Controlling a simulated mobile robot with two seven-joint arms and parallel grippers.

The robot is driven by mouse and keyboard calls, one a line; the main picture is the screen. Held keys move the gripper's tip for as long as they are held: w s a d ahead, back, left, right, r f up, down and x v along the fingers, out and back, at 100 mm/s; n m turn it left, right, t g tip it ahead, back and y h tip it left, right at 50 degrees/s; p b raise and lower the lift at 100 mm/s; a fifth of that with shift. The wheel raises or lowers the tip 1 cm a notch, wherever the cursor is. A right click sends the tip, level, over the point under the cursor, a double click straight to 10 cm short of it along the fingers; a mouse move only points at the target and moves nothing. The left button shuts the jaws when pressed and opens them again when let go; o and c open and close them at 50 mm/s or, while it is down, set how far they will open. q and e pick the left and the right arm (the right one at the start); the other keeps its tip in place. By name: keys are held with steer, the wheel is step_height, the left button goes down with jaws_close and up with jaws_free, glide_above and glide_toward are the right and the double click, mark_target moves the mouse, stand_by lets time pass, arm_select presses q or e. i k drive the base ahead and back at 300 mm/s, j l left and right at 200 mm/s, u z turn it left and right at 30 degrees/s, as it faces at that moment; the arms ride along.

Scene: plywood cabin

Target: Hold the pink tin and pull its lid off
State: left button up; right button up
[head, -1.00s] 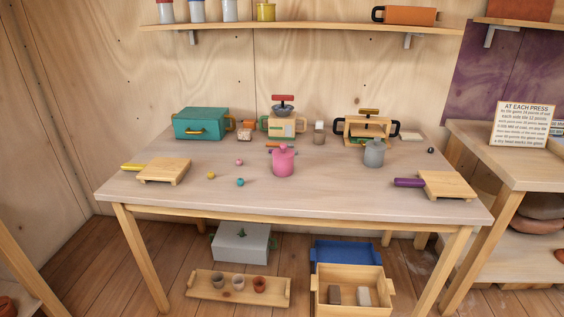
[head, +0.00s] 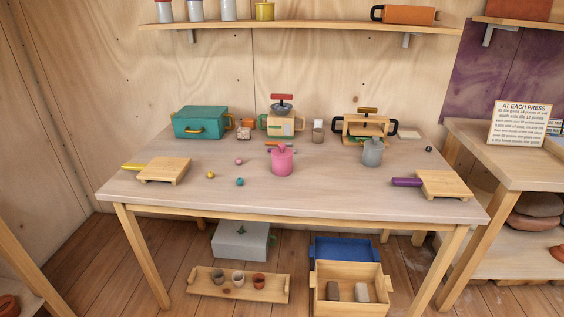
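The pink tin (head: 282,163) stands upright near the middle of the table (head: 330,195). Its lid (head: 281,149) sits on top and has a small raised handle. A grey tin (head: 373,152) of similar shape stands to its right. Neither of my grippers is in the head view, and nothing touches the pink tin.
A teal box (head: 201,122) and two presses (head: 282,118) (head: 366,127) line the table's back. Wooden boards lie at left (head: 163,170) and right (head: 445,184). Small balls (head: 240,182) lie left of the pink tin. The table's front middle is clear.

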mark_target(280, 167)
steer(key=i+l+u, duration=0.2)
steer(key=i, duration=0.25)
steer(key=i+l+u, duration=0.25)
steer(key=i, duration=0.2)
